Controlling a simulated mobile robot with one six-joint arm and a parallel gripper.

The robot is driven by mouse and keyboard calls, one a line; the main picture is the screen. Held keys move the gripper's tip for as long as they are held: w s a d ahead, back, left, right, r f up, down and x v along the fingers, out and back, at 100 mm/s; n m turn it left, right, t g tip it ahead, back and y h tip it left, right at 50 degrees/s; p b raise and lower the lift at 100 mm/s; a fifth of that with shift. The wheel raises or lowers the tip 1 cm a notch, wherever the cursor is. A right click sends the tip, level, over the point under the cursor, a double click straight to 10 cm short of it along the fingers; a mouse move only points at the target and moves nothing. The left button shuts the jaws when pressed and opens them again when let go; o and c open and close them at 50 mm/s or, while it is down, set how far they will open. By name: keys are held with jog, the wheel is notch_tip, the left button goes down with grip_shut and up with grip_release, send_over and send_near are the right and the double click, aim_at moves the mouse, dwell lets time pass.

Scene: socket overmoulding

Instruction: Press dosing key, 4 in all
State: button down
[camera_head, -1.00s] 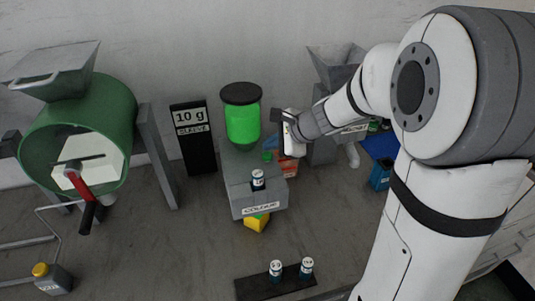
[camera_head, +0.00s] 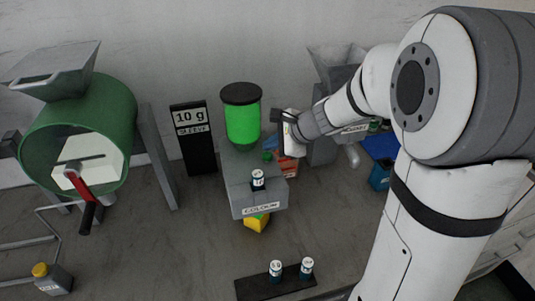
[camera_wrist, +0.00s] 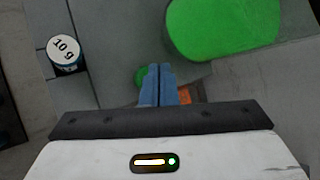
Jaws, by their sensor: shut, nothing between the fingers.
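The grey colour doser (camera_head: 247,194) stands on the worktop at the middle, with a green hopper (camera_head: 242,124) on top. A small green key (camera_head: 267,156) shows on its top, right of the hopper. In the wrist view the green key (camera_wrist: 139,76) is partly hidden behind my blue fingers. My gripper (camera_head: 271,145) is shut and empty, just above the key, coming in from the right. It also shows in the wrist view (camera_wrist: 158,70), its tips beside or over the key. I cannot tell whether they touch.
A white-topped 10 g piece (camera_head: 258,179) stands on the doser's front. A black 10 g sign (camera_head: 193,137) stands left of it. Two similar pieces sit on a dark strip (camera_head: 253,289) in front. A yellow piece (camera_head: 257,222) lies under the doser's front. A green drum machine (camera_head: 119,120) stands left.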

aim_at(271, 155)
jog(key=shift+f, duration=0.15)
jog(key=shift+f+b, duration=0.3)
jog(key=shift+b, duration=0.2)
jog(key=shift+f+b, duration=0.6)
jog(key=shift+b, duration=0.05)
dwell(0.8)
dwell(0.3)
jog(key=shift+r+p, duration=0.85)
jog(key=shift+r, duration=0.2)
notch_tip(271, 155, up, 5)
jog(key=p, duration=0.4)
dwell(2.1)
